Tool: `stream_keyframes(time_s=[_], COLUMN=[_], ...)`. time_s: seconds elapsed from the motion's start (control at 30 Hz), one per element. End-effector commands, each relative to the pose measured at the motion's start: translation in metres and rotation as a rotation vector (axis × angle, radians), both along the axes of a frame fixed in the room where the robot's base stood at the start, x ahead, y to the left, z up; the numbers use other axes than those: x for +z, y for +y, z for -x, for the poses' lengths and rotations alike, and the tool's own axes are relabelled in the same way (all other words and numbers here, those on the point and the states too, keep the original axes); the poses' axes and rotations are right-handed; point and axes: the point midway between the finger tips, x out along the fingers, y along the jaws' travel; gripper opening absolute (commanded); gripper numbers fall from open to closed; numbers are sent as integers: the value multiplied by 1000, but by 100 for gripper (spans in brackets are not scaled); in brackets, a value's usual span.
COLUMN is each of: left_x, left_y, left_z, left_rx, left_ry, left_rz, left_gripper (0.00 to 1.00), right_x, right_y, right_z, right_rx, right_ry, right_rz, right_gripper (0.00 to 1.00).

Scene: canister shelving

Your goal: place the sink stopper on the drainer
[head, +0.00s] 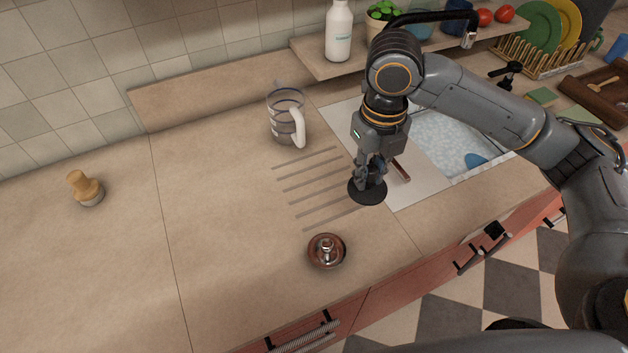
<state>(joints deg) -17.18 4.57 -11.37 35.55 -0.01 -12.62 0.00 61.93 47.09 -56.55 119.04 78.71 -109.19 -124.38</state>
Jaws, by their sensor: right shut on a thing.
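My right gripper (369,178) points down and is shut on the sink stopper (367,191), a flat black disc. The gripper hides the top of the stopper. The stopper shows at the right edge of the drainer (312,186), a set of several parallel grooves in the countertop left of the sink. I cannot tell whether the stopper touches the surface or hangs just above it. My left gripper is not in view.
A glass jug (286,117) with a white handle stands behind the drainer. A brown round piece with a metal knob (327,251) sits in front of it. The sink (450,140) lies to the right. A wooden-topped brush (86,188) stands far left; counter between is clear.

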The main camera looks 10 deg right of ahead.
Motion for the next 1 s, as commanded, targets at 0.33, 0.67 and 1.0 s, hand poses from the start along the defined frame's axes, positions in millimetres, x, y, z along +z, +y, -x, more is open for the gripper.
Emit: stream_keyframes(time_s=[0.33, 0.67, 1.0], left_x=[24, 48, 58], left_y=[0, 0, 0], left_z=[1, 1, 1], left_rx=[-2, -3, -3], left_ry=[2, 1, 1], left_rz=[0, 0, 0], left_gripper=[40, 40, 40], right_x=[-19, -72, -100], right_y=[40, 83, 97], right_z=[-40, -87, -102], right_rx=[41, 37, 39], right_ry=[4, 5, 4], right_rz=[-1, 1, 2], right_gripper=[0, 0, 0])
